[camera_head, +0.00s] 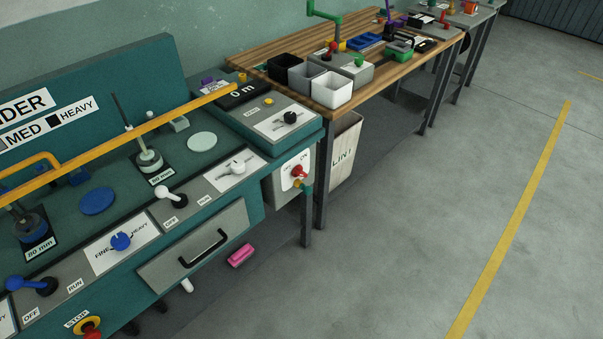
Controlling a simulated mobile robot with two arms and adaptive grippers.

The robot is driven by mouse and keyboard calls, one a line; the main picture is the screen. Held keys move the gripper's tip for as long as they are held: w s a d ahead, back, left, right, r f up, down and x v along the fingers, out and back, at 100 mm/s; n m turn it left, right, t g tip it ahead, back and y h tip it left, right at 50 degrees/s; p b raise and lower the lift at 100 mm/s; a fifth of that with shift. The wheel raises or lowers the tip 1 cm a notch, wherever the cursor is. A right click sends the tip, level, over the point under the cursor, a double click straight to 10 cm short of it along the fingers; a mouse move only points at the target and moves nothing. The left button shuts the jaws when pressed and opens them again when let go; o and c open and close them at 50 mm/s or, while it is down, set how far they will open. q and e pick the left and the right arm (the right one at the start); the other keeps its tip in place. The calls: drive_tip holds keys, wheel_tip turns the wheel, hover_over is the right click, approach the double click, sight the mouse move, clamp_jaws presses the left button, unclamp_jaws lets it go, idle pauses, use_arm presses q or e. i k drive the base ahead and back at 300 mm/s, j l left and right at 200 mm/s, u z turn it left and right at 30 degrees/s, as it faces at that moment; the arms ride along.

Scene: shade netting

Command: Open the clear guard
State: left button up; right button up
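A teal machine bench (70,210) fills the left side. A long yellow-orange bar (120,143) runs slantwise above its top, with a bent handle of the same colour (35,160) at the far left. The bar may be the edge of the clear guard. I cannot make out a clear panel or tell how it stands. Two spindle-like parts, one at the left (28,222) and one further right (150,158), stand on dark plates labelled "80 mm". Neither of my grippers shows.
The bench front carries a blue-handled lever (28,284), a blue knob (121,241), a white-knobbed lever (168,195), a stop button (88,326) and a black-handled drawer (200,250). A wooden table (310,55) with bins stands behind. Open floor (400,240) lies right.

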sight(59, 170)
drive_tip(key=u, duration=1.7)
drive_tip(key=i+j+u, duration=0.1)
drive_tip(key=u, duration=0.25)
drive_tip(key=j, duration=0.1)
